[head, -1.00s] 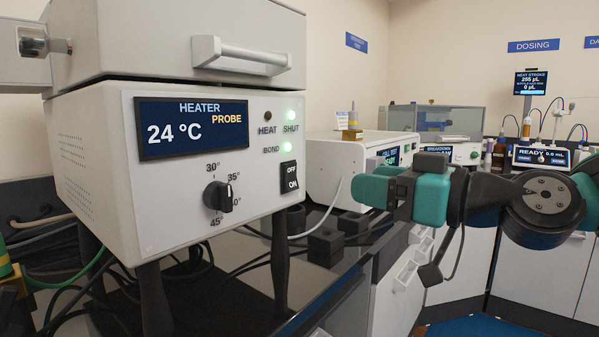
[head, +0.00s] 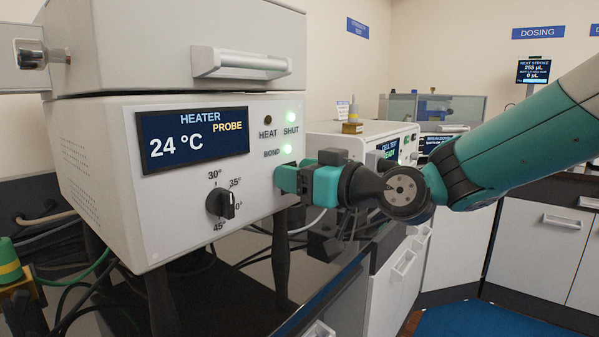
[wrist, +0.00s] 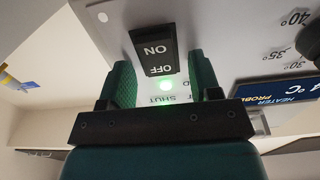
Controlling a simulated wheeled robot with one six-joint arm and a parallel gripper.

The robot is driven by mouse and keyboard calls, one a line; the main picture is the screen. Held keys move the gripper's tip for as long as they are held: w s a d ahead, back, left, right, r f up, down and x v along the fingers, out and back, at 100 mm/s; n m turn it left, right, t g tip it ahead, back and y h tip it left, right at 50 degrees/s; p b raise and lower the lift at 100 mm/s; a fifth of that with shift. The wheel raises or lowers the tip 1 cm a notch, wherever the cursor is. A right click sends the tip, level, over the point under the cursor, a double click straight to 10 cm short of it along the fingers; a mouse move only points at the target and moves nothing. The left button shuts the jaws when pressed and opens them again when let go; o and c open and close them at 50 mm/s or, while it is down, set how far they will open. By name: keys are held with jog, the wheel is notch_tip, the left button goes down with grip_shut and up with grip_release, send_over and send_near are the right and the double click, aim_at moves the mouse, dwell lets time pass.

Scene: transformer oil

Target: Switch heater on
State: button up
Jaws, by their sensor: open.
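The heater (head: 120,225) is a white box on dark legs; its display (head: 193,134) reads 24 °C and PROBE. The HEAT lamp (head: 268,119) is dark; the SHUT lamp (head: 291,117) and BOND lamp (head: 287,148) glow green. My gripper (head: 292,179) is at the panel's right side and hides the black OFF/ON rocker in the head view. In the wrist view, upside down, the rocker (wrist: 154,52) shows between the open, empty fingers (wrist: 162,80). I cannot tell whether they touch it or which half is pressed.
A black knob (head: 220,203) with temperature marks sits left of my gripper. The lid handle (head: 242,64) juts out above. A white instrument (head: 365,140) stands behind my gripper. Cables hang under the heater.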

jog(key=c, duration=0.9)
jog(key=f+t+y+b, duration=0.1)
jog(key=y+b, duration=0.1)
jog(key=b, duration=0.8)
jog(key=shift+d+t, duration=0.1)
jog(key=shift+t, duration=0.2)
jog(key=shift+r+b, duration=0.15)
jog(key=shift+b, duration=0.25)
jog(key=shift+r, duration=0.15)
jog(key=o, duration=0.9)
jog(key=shift+s+d, duration=0.1)
